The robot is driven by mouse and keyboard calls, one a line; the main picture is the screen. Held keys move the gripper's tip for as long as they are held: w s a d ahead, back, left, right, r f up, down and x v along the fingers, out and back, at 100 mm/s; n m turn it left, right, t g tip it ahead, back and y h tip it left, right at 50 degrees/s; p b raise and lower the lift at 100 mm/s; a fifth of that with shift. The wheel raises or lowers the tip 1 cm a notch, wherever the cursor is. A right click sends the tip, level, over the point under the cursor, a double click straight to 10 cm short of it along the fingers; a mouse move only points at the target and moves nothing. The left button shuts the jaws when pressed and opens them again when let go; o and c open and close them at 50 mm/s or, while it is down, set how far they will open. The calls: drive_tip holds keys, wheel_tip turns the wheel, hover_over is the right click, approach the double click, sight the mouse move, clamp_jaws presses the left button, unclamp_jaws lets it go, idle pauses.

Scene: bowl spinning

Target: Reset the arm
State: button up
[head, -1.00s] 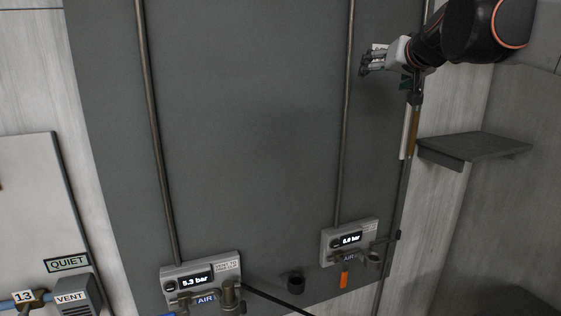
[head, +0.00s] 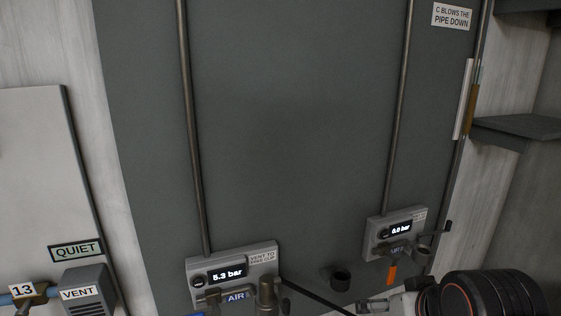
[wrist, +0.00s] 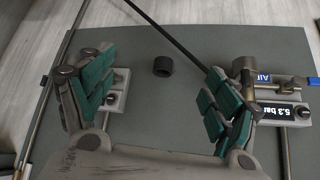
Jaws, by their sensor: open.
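My gripper (head: 372,305) is low in the head view, at the bottom edge right of centre, partly cut off by the frame. In the wrist view its two green-padded fingers (wrist: 158,98) are spread wide with nothing between them. Past the fingers, the wrist view shows the grey panel (wrist: 165,115) and a short black cup (wrist: 163,67). My gripper appears apart from the panel fittings, though the exact distance cannot be told.
A gauge box reading 5.3 bar (head: 228,272) and one reading 0.0 bar (head: 398,228) sit on the grey panel, with valves below. The black cup (head: 340,278) is between them. A shelf (head: 515,127) juts out at right. The panel's upper middle is clear.

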drive_tip(key=s+f, duration=0.1)
drive_tip(key=f, duration=0.2)
drive_tip(key=shift+s+a+f+g, duration=0.1)
drive_tip(key=shift+s+g, duration=0.2)
drive_tip(key=shift+s, duration=0.1)
